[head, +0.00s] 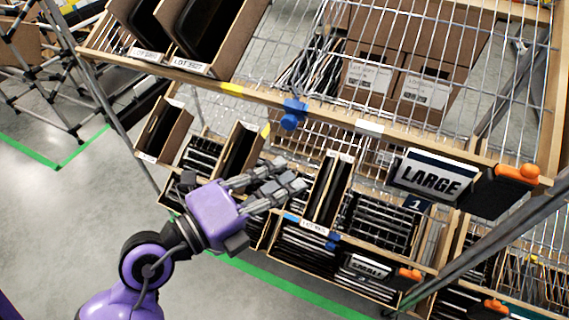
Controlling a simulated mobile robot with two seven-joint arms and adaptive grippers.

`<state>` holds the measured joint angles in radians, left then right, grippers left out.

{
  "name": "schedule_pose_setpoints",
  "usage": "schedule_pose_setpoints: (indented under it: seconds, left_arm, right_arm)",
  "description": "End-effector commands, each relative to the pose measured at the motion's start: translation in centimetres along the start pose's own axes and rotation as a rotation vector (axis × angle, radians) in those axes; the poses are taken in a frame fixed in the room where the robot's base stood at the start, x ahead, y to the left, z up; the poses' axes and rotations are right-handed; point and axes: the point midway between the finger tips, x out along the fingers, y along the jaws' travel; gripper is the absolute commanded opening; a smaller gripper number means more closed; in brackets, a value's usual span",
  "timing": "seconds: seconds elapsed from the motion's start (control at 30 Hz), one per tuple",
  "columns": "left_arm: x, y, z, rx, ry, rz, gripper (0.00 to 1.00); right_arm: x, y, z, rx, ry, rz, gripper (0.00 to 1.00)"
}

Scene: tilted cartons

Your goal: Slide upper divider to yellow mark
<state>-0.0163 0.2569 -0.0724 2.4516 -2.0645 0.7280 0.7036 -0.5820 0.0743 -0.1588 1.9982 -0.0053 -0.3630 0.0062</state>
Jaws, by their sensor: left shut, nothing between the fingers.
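The upper divider, with a blue clip (293,115) at its front, sits on the wooden front rail of the upper wire shelf. The yellow mark (231,88) is on the same rail, to the left of the blue clip with bare rail between them. My left gripper (287,181), purple with grey fingers, is below the upper rail, in front of the lower shelf's cartons. It is shut and empty, and apart from the divider in the picture. My right gripper is out of view.
Open cartons (197,36) stand at the upper shelf's left end, and closed cartons (411,62) stand behind. A LARGE sign (435,176) hangs at right. The lower shelf has tilted cartons (328,188) and another blue clip (332,241). Open floor (70,205) lies left.

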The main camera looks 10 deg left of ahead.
Motion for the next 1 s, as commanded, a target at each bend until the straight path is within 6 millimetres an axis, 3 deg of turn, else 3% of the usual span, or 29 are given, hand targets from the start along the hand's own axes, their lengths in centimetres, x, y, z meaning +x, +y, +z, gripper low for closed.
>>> schedule_pose_setpoints:
  seconds: [0.4,0.63,1.0]
  left_arm:
    - [8.8,-0.4,0.0,0.004,0.001,-0.006,0.0]
    - [7.3,-0.1,3.1,0.004,0.0,-0.002,0.0]
    - [7.0,-0.2,3.8,0.001,-0.001,-0.004,0.0]
  right_arm:
    - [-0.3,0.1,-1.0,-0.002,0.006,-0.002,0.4]
    - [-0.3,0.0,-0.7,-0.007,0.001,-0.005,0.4]
    - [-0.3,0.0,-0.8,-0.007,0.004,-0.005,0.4]
